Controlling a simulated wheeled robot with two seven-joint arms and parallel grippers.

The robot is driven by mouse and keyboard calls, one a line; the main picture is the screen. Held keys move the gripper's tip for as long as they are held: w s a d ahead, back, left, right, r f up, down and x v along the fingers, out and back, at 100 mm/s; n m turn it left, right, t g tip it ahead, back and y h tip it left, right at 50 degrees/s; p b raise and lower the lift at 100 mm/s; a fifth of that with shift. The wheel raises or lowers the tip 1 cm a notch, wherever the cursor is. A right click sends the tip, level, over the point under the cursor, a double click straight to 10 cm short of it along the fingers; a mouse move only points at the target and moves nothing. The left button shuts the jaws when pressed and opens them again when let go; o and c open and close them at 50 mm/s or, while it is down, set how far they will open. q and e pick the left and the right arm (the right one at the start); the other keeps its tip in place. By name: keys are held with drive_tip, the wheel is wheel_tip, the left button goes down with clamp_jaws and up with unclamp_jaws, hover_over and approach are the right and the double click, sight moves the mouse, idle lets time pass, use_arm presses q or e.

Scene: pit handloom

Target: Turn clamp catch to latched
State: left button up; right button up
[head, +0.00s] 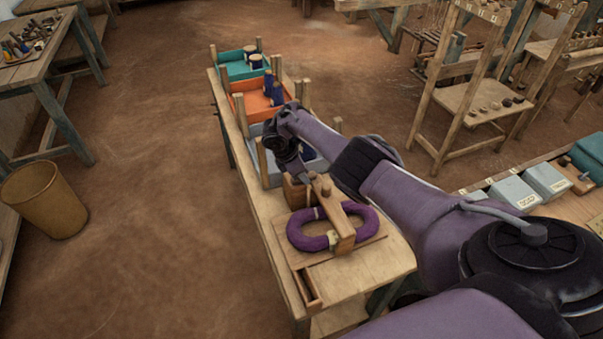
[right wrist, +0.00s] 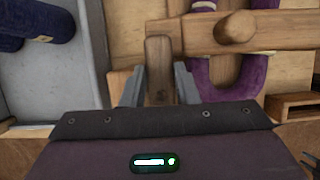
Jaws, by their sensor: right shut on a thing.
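The wooden clamp (head: 341,222) lies across a purple yarn hank (head: 311,243) on a board at the near end of a narrow wooden table. My right gripper (head: 306,178) reaches down at the clamp's far end. In the right wrist view, its two grey fingers (right wrist: 160,85) are shut on an upright wooden piece, which looks like the clamp catch (right wrist: 159,60). The clamp bar (right wrist: 195,36) with a round knob runs to the right of it, over the hank (right wrist: 232,78). The catch's lower part is hidden by my gripper. My left gripper is not in view.
Teal, orange (head: 255,101) and grey-blue trays with dark blue spools stand behind the clamp on the same table. Upright posts (head: 262,160) rise around them. A small open wooden box (head: 307,288) sits at the near edge. The floor to the left is clear up to a bin (head: 42,200).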

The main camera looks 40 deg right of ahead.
idle(0.3)
drive_tip(key=o, duration=1)
drive_tip(key=shift+r, duration=0.1)
drive_tip(key=p+v, duration=0.1)
drive_tip(key=v, duration=0.6)
drive_tip(key=shift+w+a+r, duration=0.1)
drive_tip(key=shift+a+r, duration=0.1)
drive_tip(key=shift+r, duration=0.1)
